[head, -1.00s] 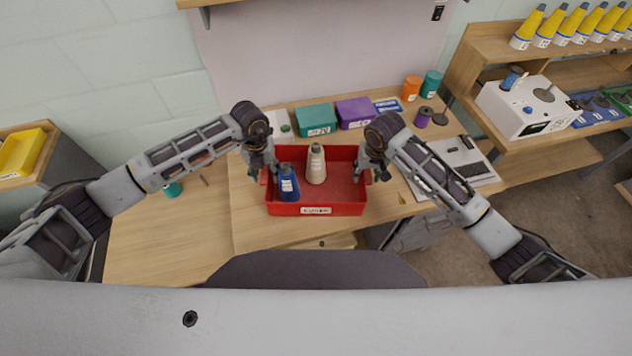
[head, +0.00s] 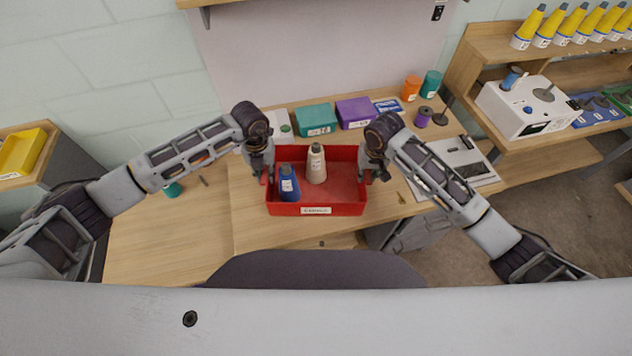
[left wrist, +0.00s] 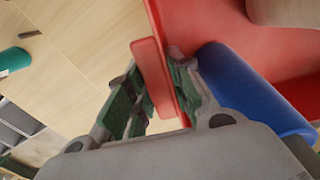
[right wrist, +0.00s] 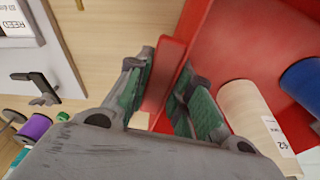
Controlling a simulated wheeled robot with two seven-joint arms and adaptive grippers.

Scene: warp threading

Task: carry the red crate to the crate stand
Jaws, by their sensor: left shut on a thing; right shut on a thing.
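The red crate (head: 338,209) is in the middle of the head view, over the wooden table. It holds a blue cone (head: 289,184) and a cream cone (head: 316,164), both upright. My left gripper (head: 264,172) is shut on the crate's left side. In the left wrist view its fingers (left wrist: 160,85) pinch the red wall, with the blue cone close by. My right gripper (head: 370,172) is shut on the crate's right side. In the right wrist view its fingers (right wrist: 163,88) pinch the red wall, with the cream cone beside. The crate stand cannot be made out.
Behind the crate are a teal box (head: 316,119), a purple box (head: 355,112) and several spools. A white machine (head: 530,105) stands at right below yellow cones. A flat grey device (head: 452,162) lies right of the crate. The table's left part (head: 170,235) is mostly clear.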

